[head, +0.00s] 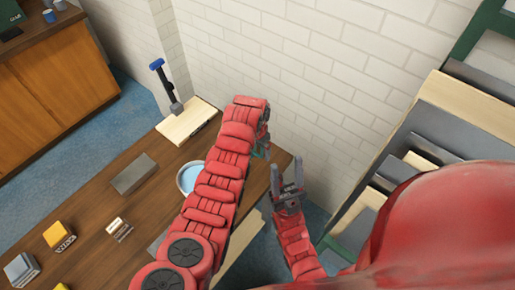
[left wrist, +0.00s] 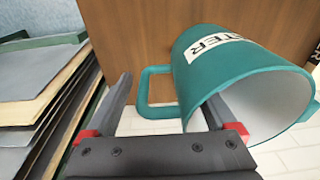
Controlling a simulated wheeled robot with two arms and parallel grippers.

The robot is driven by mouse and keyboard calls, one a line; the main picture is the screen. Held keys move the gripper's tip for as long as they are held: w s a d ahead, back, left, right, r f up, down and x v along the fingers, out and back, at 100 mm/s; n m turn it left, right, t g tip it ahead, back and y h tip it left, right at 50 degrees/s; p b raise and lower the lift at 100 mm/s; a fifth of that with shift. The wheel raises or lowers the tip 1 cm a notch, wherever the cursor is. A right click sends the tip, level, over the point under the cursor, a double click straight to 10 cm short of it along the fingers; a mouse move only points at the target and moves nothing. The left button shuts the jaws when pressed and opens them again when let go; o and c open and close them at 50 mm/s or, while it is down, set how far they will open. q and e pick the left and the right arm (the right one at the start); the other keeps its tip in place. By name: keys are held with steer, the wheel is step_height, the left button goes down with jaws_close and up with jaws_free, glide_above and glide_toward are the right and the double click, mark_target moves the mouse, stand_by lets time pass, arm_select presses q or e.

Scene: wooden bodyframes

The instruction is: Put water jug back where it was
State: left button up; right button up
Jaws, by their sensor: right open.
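The water jug (left wrist: 225,75) is teal with a white label and pale inside. It fills the right of the left wrist view, its mouth facing the lower right. A teal bit of it (head: 262,151) shows in the head view by the table's right end; my left arm hides most of it. My left gripper (left wrist: 168,100) has its fingers apart, with the jug's handle (left wrist: 147,88) between them. I cannot tell whether the jug rests on the table. My right gripper (head: 289,188) is open and empty, just off the table's right end.
The wooden table (head: 95,195) carries a light board (head: 187,122) with a blue-topped tool, a grey block (head: 133,174), a blue-and-white round dish (head: 188,176) and yellow blocks (head: 58,236). A shelf (head: 410,145) of stacked panels stands right. A white brick wall (head: 300,60) is behind.

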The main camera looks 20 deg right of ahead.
arm_select(q)
steer(key=shift+w+d+r, duration=0.1)
steer(key=shift+w+r, duration=0.05)
steer(key=shift+r+b, duration=0.3)
steer(key=shift+b, duration=0.05)
steer(key=r, duration=0.1)
steer(key=r+b, duration=0.2)
steer(key=r, duration=0.1)
steer(key=shift+s+a+r, duration=0.1)
steer(key=shift+s+a, duration=0.1)
steer(key=shift+s, duration=0.05)
step_height(320, 180, up, 7)
steer(key=p, duration=0.5)
steer(key=shift+s+a, duration=0.25)
steer(key=shift+s, duration=0.1)
